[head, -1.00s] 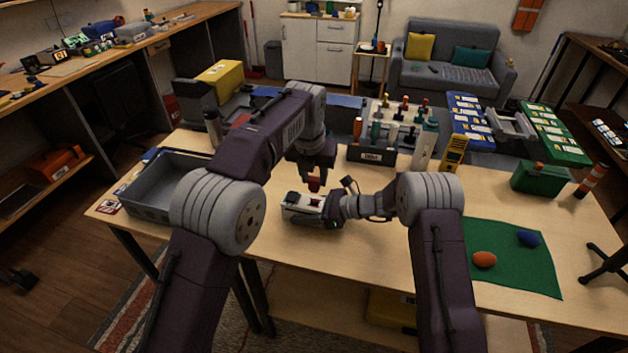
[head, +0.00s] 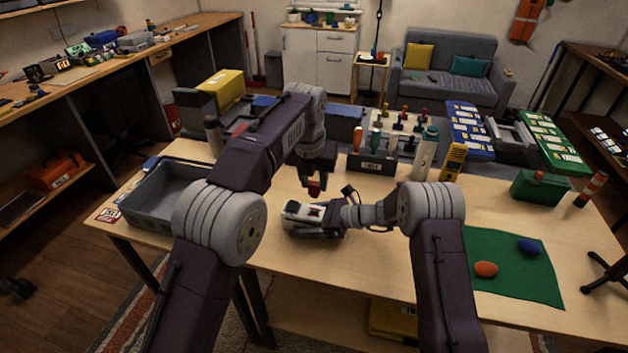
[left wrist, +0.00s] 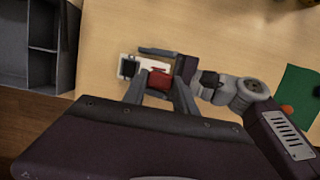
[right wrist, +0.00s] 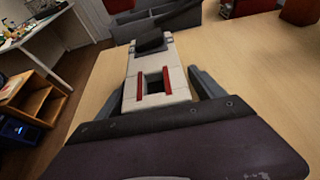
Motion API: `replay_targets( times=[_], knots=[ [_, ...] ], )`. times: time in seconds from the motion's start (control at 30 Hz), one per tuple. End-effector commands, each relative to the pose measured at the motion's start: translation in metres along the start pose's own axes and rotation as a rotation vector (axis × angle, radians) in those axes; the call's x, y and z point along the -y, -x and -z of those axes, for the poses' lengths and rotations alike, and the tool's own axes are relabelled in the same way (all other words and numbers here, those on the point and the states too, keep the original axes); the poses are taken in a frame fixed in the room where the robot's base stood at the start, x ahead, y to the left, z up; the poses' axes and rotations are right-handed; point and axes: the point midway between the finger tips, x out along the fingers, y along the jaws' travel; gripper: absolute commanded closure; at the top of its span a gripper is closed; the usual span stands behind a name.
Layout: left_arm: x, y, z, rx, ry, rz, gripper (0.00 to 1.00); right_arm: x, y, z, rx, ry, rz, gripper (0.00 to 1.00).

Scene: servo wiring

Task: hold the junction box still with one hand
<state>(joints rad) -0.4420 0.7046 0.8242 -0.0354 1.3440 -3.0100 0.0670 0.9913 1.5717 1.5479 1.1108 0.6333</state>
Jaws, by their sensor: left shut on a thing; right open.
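The junction box (head: 297,212) is a pale block lying on the wooden table. In the right wrist view the box (right wrist: 143,82) has a dark square opening with a red bar on each side. My right gripper (head: 328,217) is open, low at the table, its fingers (right wrist: 158,88) on either side of the box with a visible gap on the right. My left gripper (head: 316,180) is above the box, shut on a small red part (head: 314,188). In the left wrist view the red part (left wrist: 160,82) sits between the fingertips and partly hides the box (left wrist: 129,67).
A grey tray (head: 140,214) stands at the table's left end. A green mat (head: 510,275) with an orange and a blue lump lies at the right. A tool holder (head: 371,164), bottle and yellow device stand at the back. Bare table lies in front of the box.

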Motion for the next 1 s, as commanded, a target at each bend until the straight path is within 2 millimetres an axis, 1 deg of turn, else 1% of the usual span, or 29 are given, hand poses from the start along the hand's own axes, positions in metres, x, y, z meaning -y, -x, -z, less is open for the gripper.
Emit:
replay_targets(
  times=[0.07,0.3,0.4,0.5,0.63,0.87,0.93,0.97,1.0],
  knots=[
    [0.0,0.0,0.0,0.0,0.0,0.0,1.0,0.001,0.011,0.0,0.0,0.0,0.003,0.22],
    [0.0,0.0,0.0,0.0,0.0,0.0,1.0,0.002,0.073,0.0,0.0,0.0,0.007,0.22],
    [0.0,0.0,0.0,0.0,0.0,0.0,1.0,0.001,0.094,0.0,0.0,0.001,0.005,0.22],
    [0.0,0.0,0.0,0.0,0.0,0.0,1.0,0.001,0.109,0.0,0.0,0.001,0.003,0.22],
    [0.0,0.0,0.0,0.0,0.0,0.0,1.0,0.0,0.117,0.0,0.0,-0.001,0.001,0.22],
    [0.0,0.0,0.0,0.0,0.001,0.0,1.0,0.0,0.118,0.0,0.0,0.0,-0.001,0.22],
    [-0.006,0.002,-0.001,0.0,0.012,-0.003,1.0,-0.002,0.115,-0.004,0.0,0.005,-0.008,0.22],
    [-0.011,0.004,-0.002,0.001,0.021,-0.006,1.0,-0.003,0.114,-0.01,0.0,0.015,-0.012,0.22],
    [-0.019,0.007,-0.004,0.001,0.035,-0.01,1.0,-0.004,0.113,-0.02,0.0,0.035,-0.016,0.22]
  ],
)
